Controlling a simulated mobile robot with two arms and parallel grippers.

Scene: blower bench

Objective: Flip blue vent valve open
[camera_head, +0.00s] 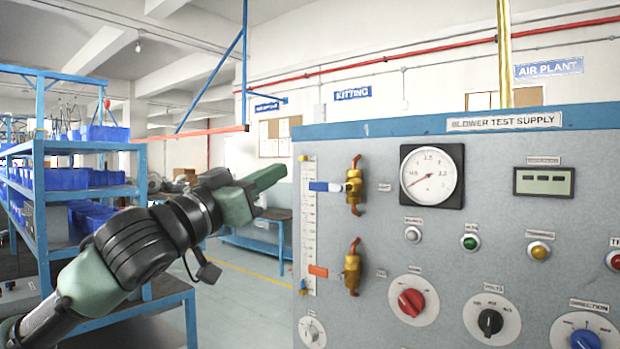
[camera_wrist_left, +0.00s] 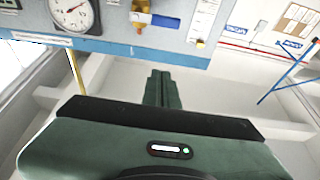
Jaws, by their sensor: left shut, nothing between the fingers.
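The blue vent valve (camera_head: 354,187) is a brass body on the upper left of the grey panel. Its blue handle (camera_head: 324,187) lies level, pointing left across a white scale strip. In the left wrist view the blue handle (camera_wrist_left: 163,20) shows at the top, beside the brass body (camera_wrist_left: 140,8). My left gripper (camera_head: 272,177) is shut and empty, left of the handle and apart from it in the picture. Its closed green fingers (camera_wrist_left: 160,76) point toward the panel in the wrist view, below the handle. My right gripper is not in view.
A second brass valve (camera_head: 352,268) with an orange handle (camera_head: 318,271) sits below the blue one. The panel (camera_head: 590,250) also carries a gauge (camera_head: 432,176), lamps and knobs. Blue shelving (camera_head: 45,200) with bins stands at left. Open floor lies left of the panel.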

